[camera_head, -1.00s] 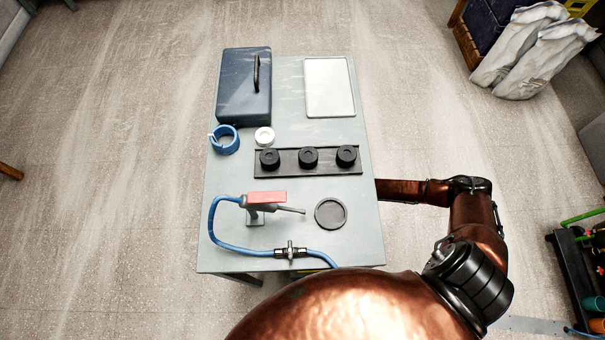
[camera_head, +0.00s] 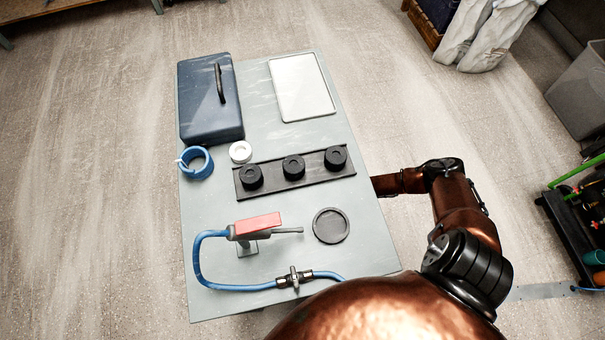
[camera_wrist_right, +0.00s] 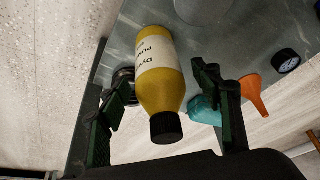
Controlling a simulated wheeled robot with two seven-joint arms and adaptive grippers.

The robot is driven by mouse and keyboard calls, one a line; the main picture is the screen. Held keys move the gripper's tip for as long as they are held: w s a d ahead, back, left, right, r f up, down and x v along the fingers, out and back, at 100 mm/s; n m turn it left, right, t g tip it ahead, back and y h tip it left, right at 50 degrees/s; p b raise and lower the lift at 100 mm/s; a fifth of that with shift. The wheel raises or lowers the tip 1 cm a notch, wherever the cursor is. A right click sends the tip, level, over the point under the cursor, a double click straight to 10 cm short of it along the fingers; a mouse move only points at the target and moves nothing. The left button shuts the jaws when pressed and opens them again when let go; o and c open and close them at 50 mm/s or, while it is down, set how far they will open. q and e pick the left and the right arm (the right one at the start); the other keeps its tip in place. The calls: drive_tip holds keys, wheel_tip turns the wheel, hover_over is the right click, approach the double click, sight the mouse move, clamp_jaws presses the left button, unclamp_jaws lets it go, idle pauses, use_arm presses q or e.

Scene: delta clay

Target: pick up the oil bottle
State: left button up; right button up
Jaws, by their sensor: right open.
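The oil bottle (camera_wrist_right: 160,75) is yellow with a white label and a black cap (camera_wrist_right: 165,127). It shows only in the right wrist view, on a grey surface, with its cap towards the camera. My right gripper (camera_wrist_right: 167,105) is open, with one dark green finger on each side of the bottle and gaps between. In the head view my right arm (camera_head: 455,200) reaches to the right side of the table (camera_head: 210,260), and the gripper is hidden there. My left gripper is not in view.
The tabletop holds a blue case (camera_head: 205,110), a black rack (camera_head: 272,176), a red-topped tool (camera_head: 258,224) and a round dish (camera_head: 330,225).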

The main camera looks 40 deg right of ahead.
drive_tip(key=shift+w, duration=0.1)
drive_tip(key=c, duration=1.5)
